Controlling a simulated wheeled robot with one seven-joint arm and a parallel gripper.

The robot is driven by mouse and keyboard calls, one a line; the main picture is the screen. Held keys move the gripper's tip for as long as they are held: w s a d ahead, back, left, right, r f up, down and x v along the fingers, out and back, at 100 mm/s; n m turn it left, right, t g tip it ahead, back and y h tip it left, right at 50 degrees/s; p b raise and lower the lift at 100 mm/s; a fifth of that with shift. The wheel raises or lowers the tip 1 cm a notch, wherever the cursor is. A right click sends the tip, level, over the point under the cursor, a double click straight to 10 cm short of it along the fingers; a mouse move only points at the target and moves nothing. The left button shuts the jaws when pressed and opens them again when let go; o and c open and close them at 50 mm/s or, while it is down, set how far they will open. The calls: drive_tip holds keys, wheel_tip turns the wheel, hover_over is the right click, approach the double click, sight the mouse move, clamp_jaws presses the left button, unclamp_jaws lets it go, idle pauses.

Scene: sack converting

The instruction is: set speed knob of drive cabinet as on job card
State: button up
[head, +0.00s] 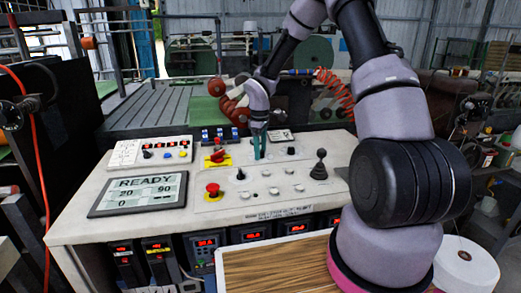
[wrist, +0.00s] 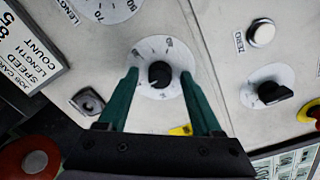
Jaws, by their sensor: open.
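The drive cabinet (head: 150,215) has a pale sloped control top. In the wrist view a black knob (wrist: 159,74) on a round white dial (wrist: 151,49) sits between the two green fingers of my gripper (wrist: 159,78). The fingers are open with a gap on both sides of the knob. I cannot tell how far their tips reach down around it. The knob's name and exact setting are not readable. The job card (wrist: 28,50) at left is cut off; SPEED, LENGTH and COUNT show. In the head view my gripper (head: 259,146) points down at the panel's back.
A dial marked LENGTH (wrist: 103,8), a ZERO button (wrist: 262,34) and another black knob (wrist: 268,92) are nearby. In the head view there are a READY display (head: 138,194), a red mushroom button (head: 213,189) on yellow and a black lever (head: 319,165).

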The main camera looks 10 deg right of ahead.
clamp_jaws()
drive_tip(key=shift+m, duration=3.2)
unclamp_jaws()
